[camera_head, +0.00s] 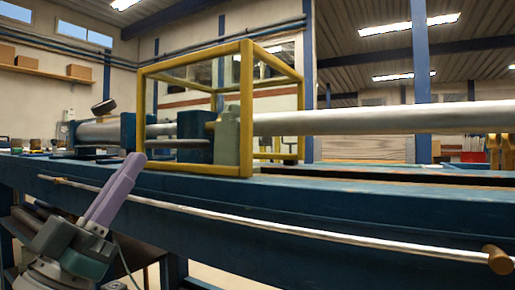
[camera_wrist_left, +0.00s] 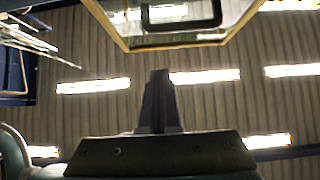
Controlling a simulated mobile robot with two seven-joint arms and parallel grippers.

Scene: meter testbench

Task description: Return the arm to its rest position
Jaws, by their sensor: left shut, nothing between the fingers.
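My left gripper (camera_head: 130,165) comes in from the lower left of the head view. Its purple fingers are closed together with nothing between them. They point up and to the right, in front of the blue bench. In the left wrist view the closed fingers (camera_wrist_left: 160,75) point up, with the ceiling and its lamps behind them. My right gripper is in neither view.
A long blue bench (camera_head: 330,195) crosses the head view. On it stand a yellow frame guard (camera_head: 247,110) and a thick metal tube (camera_head: 380,118). A thin rod (camera_head: 300,218) with a brown knob (camera_head: 498,260) runs along the bench front.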

